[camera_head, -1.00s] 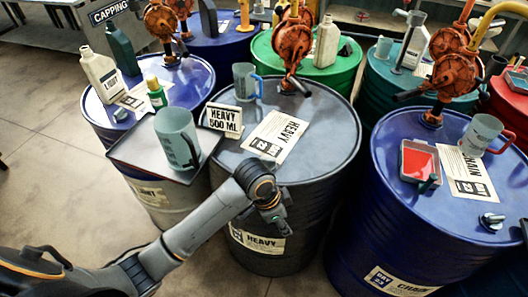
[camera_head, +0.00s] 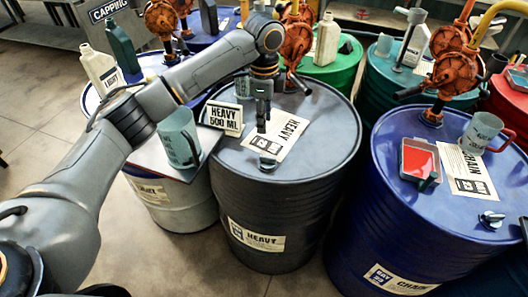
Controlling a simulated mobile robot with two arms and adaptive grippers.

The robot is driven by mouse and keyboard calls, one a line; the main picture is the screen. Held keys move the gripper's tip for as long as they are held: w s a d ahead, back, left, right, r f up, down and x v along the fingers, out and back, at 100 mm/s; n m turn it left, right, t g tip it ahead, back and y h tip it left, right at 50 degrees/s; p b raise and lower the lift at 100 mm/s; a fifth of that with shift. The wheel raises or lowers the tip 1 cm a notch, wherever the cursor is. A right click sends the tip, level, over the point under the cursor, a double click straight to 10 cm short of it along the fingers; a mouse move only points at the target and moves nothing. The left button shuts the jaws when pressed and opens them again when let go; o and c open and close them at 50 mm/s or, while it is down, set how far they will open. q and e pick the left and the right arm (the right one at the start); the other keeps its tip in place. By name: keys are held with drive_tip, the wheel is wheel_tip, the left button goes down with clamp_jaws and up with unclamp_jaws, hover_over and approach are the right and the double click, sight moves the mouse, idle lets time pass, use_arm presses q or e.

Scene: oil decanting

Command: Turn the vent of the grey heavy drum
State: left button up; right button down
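The grey heavy drum (camera_head: 290,215) stands in the middle, with a "HEAVY" label on its side and a "HEAVY" sheet (camera_head: 292,131) on its lid. Its vent (camera_head: 267,162) is a small grey fitting near the front edge of the lid. My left gripper (camera_head: 262,126) points down above the lid, a little behind the vent in the picture. It appears empty and apart from the vent. Its fingers overlap from this angle, so their opening does not show. My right gripper is out of view.
A "HEAVY 500 ML" sign (camera_head: 224,118) and a translucent jug (camera_head: 177,138) on a tray stand left of the gripper. An orange pump (camera_head: 293,45) rises behind it. The blue chain drum (camera_head: 415,225) stands at right, with a red-filled tray (camera_head: 418,160) on it.

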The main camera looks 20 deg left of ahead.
sight(264, 156)
use_arm(q)
wheel_tip(264, 156, down, 14)
drive_tip(key=shift+r+p, duration=0.2)
drive_tip(key=shift+p, duration=1.05)
drive_tip(key=shift+c, duration=0.4)
clamp_jaws()
